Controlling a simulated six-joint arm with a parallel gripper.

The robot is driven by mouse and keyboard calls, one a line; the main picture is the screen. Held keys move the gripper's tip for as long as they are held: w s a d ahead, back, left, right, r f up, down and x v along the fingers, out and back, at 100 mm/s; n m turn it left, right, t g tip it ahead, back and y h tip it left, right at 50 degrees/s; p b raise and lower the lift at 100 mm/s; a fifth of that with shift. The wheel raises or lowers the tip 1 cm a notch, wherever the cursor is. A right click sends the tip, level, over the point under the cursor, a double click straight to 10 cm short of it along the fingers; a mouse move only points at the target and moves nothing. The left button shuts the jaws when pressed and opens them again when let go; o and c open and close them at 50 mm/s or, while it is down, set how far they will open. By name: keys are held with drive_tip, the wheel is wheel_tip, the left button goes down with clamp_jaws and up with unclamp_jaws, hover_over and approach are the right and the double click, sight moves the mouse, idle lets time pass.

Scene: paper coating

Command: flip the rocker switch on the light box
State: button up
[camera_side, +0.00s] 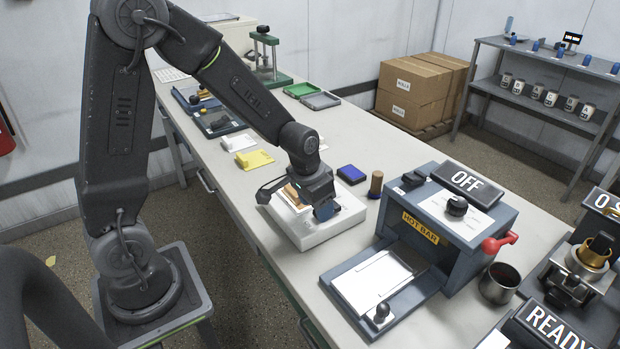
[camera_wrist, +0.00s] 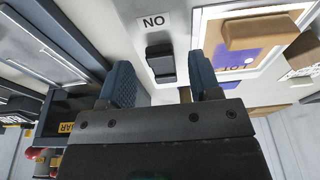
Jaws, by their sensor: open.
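The light box (camera_side: 305,238) is a low white box on the bench in the side view, under my gripper (camera_side: 325,211). In the wrist view its white top (camera_wrist: 180,20) carries a black rocker switch (camera_wrist: 160,66) beside a label (camera_wrist: 153,21) that reads "NO" from this angle, possibly "ON" upside down. My gripper (camera_wrist: 161,75) is open, with its blue-padded fingers on either side of the switch in that view. Nothing is between them but the switch beyond. Contact cannot be told. The gripper hides the switch in the side view.
A blue pad (camera_side: 352,174) and brown cylinder (camera_side: 376,185) stand just behind the light box. The hot bar machine (camera_side: 460,262), marked OFF, is close on the right. Bench space lies farther back.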

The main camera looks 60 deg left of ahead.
drive_tip(key=v, duration=1.1)
drive_tip(key=shift+r, duration=0.3)
drive_tip(key=shift+s, duration=0.1)
drive_tip(key=w+f, duration=0.1)
drive_tip(key=f, duration=0.3)
drive_tip(key=w+f+g, duration=0.1)
drive_tip(key=f, duration=0.3)
drive_tip(key=w+f+g, duration=0.1)
drive_tip(key=f, duration=0.4)
drive_tip(key=shift+w+f, duration=0.15)
drive_tip(key=shift+w, duration=0.05)
drive_tip(key=shift+c, duration=0.2)
